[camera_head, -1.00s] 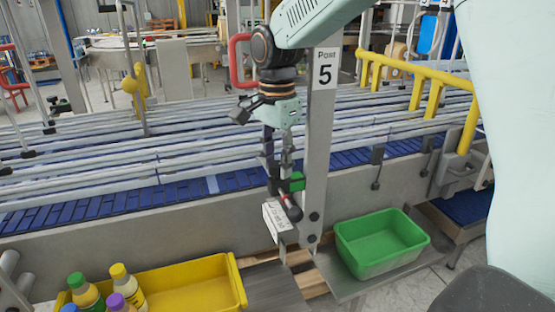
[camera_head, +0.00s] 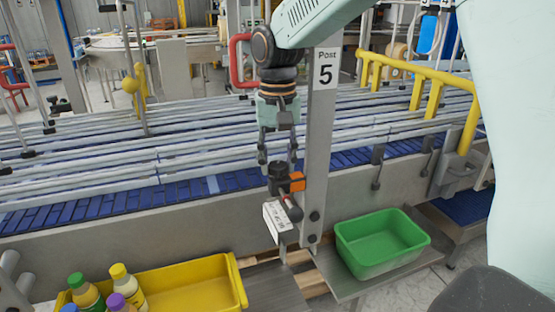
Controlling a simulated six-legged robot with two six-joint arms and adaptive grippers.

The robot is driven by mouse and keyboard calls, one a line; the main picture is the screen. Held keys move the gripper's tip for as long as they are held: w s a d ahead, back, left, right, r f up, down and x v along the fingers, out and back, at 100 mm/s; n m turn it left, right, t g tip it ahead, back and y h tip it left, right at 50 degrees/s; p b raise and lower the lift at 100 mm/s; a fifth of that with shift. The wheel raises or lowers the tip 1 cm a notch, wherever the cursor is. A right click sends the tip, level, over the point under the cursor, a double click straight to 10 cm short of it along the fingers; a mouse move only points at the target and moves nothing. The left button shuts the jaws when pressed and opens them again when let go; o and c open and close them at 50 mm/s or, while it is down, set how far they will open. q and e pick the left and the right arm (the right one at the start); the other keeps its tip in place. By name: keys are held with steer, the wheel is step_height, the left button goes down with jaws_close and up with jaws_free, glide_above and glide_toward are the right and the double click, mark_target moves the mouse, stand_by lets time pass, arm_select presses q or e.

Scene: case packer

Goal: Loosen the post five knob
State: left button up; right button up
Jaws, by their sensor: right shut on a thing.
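Post five (camera_head: 318,150) is a grey upright labelled "Post 5" beside the conveyor. A dark knob (camera_head: 278,181) is on its left side, with an orange block (camera_head: 297,181) beside it. My right gripper (camera_head: 278,165) points down from above and is shut on the knob; its fingers lie on either side of the knob's top. A white label box (camera_head: 276,217) and a dark rod are just below the knob. My left gripper is not in view.
A green bin (camera_head: 382,240) stands at right on a metal shelf. A yellow tray (camera_head: 200,288) with several bottles is at lower left. The conveyor rails (camera_head: 110,160) run behind the post. A yellow rail (camera_head: 420,75) is at right.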

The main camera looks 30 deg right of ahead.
steer(key=shift+w+r+n, duration=0.1)
steer(key=shift+r+n, duration=0.05)
steer(key=shift+n, duration=0.95)
steer(key=shift+w+r+n, duration=0.1)
steer(key=shift+r+n, duration=0.05)
steer(key=shift+n, duration=0.95)
steer(key=o, duration=1.2)
steer(key=shift+s, duration=0.3)
steer(key=shift+c, duration=0.2)
steer(key=shift+f, duration=0.1)
steer(key=shift+w, duration=0.15)
